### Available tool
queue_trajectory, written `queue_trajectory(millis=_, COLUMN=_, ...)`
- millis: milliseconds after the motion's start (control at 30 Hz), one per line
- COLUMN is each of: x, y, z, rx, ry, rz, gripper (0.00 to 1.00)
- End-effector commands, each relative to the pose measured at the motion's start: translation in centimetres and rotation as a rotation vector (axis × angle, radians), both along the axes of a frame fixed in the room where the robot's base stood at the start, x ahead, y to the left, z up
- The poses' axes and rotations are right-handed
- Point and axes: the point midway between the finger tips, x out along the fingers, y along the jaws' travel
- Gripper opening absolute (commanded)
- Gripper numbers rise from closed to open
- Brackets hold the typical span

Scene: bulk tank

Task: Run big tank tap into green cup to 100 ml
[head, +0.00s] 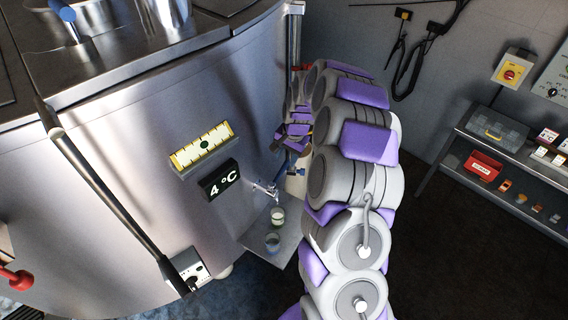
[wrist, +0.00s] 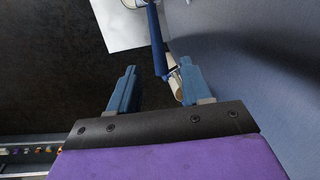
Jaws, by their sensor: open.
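The big steel tank (head: 120,150) fills the left of the head view. A small metal tap (head: 265,188) sticks out of its wall, right of the "4 °C" display (head: 219,180). A pale green cup (head: 278,215) stands upright under the tap, with whitish content; its level cannot be read. My gripper (head: 281,140) is beside the tank wall, above and behind the tap, partly hidden by my arm. In the wrist view my gripper (wrist: 158,80) is open, with a blue bar (wrist: 157,40) ahead of its fingers.
A yellow-edged gauge plate (head: 203,146) is on the tank. A shelf rack (head: 480,150) stands at the right. Dark floor between is clear.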

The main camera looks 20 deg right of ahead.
Motion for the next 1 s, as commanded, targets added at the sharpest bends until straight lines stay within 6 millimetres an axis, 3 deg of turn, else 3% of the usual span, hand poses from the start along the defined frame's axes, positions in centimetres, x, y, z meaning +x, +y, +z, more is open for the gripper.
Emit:
queue_trajectory(millis=300, x=-0.8, y=-0.9, z=7.2, rx=-0.002, ry=-0.006, rz=-0.001, gripper=0.48)
queue_trajectory(millis=500, x=-1.4, y=-1.2, z=9.9, rx=-0.001, ry=0.001, rz=0.000, gripper=0.48)
queue_trajectory(millis=700, x=-1.6, y=-1.3, z=11.0, rx=0.000, ry=0.003, rz=0.000, gripper=0.48)
queue_trajectory(millis=1000, x=-1.6, y=-1.3, z=11.1, rx=0.001, ry=0.003, rz=0.001, gripper=0.48)
